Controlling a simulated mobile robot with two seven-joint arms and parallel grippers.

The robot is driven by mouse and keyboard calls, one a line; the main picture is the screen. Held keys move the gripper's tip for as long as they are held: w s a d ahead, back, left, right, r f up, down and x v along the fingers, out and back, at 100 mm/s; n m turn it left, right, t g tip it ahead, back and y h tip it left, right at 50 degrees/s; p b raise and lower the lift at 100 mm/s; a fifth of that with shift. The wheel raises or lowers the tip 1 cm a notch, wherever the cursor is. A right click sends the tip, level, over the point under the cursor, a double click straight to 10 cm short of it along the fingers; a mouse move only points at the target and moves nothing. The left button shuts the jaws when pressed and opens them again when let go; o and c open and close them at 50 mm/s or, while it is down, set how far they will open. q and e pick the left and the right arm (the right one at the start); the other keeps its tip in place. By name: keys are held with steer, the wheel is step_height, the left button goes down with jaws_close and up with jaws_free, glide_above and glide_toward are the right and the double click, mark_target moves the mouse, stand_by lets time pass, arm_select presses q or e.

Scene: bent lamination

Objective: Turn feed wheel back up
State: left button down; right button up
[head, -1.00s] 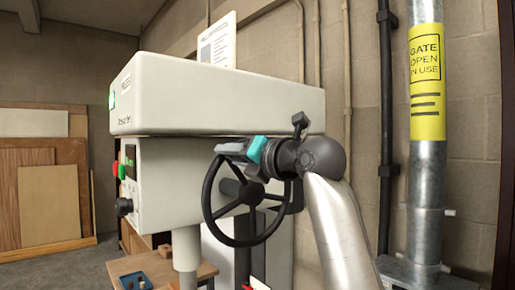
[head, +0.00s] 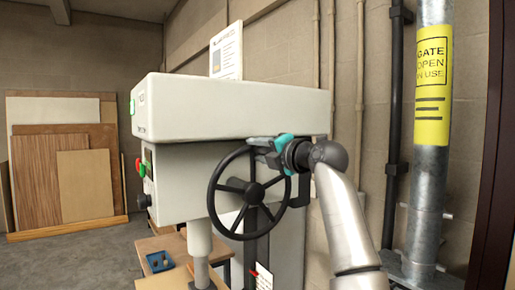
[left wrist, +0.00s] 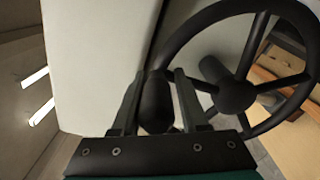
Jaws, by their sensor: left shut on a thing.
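The feed wheel (head: 253,193) is a black spoked handwheel on the side of a pale grey machine (head: 235,110). My right gripper is in neither view.
A wooden table (head: 165,245) with a small blue tray (head: 158,262) stands below the machine head, beside a grey column (head: 200,245). A metal pipe with a yellow sign (head: 432,85) stands at the right. Boards (head: 62,165) lean at the back left, with clear floor before them.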

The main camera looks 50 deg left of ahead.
arm_select(q)
steer(key=shift+w+d+r+t, duration=0.15)
steer(key=shift+w+r, duration=0.1)
steer(key=shift+w, duration=0.2)
steer(key=shift+w+d+r+t, duration=0.15)
steer(key=shift+w+r, duration=0.1)
steer(key=shift+w, duration=0.2)
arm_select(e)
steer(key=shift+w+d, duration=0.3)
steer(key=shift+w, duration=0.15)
arm_select(q)
steer(key=c, duration=0.8)
jaws_free()
steer(key=shift+a, duration=0.1)
steer(key=shift+o, duration=1)
steer(key=shift+w+f, duration=0.1)
steer(key=shift+f, duration=0.05)
